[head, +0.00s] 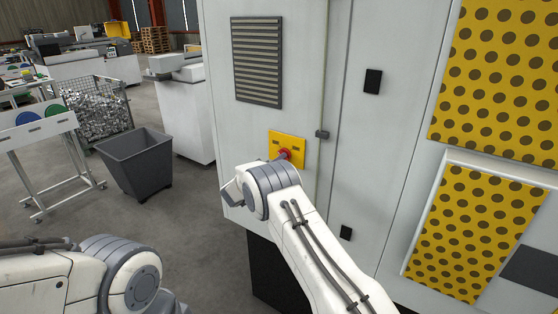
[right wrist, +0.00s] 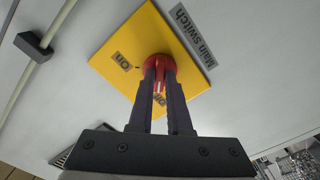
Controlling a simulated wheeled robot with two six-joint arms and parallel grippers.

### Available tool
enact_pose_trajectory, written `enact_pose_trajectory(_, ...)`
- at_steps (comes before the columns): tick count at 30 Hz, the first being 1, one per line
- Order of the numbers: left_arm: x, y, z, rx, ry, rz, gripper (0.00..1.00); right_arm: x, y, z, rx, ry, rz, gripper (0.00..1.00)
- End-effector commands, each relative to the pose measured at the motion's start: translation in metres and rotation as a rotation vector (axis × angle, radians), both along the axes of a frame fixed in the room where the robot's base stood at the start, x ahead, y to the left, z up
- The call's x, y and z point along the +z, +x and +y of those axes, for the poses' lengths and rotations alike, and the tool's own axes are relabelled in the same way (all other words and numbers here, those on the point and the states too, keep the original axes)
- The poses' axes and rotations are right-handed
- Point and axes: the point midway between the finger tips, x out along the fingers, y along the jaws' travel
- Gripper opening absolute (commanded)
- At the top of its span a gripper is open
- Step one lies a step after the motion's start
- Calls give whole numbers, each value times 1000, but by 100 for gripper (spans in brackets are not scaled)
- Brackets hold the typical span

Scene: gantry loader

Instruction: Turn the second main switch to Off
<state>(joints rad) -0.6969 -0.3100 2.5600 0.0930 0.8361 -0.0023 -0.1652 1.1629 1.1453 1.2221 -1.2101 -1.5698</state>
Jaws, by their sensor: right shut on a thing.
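The main switch has a yellow plate (head: 299,144) on the light grey cabinet front. Its red knob (head: 286,153) is partly hidden by my right arm. In the right wrist view the plate (right wrist: 118,42) appears tilted, with a dark label "Main switch" (right wrist: 195,35) beside it. An "On" label (right wrist: 122,61) shows left of the knob. Another label shows between the fingers, partly covered. My right gripper (right wrist: 160,68) is shut on the red knob (right wrist: 157,60), one finger on each side. Only part of my left arm shows, at the lower left; its gripper is out of view.
The cabinet has a vent grille (head: 257,62) above the switch, a door latch (head: 322,134) to its right and yellow dotted panels (head: 500,80) farther right. A grey bin (head: 137,165), a mesh crate (head: 99,108) and a white stand (head: 48,150) are at left. Grey floor lies between.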

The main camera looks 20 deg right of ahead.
Motion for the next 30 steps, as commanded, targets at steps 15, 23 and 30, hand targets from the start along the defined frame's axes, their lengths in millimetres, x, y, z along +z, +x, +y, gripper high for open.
enact_pose_trajectory(15, -5, 0, 0, 0, 0, 0, 50, -1, -4, 7, 4, 0, -1, 46)
enact_pose_trajectory(23, -28, 0, 0, 4, 0, 0, 50, -3, -33, 45, 6, 0, -2, 46)
enact_pose_trajectory(30, -41, 0, 0, 5, 0, 0, 50, -2, -57, 76, 6, -1, -1, 46)
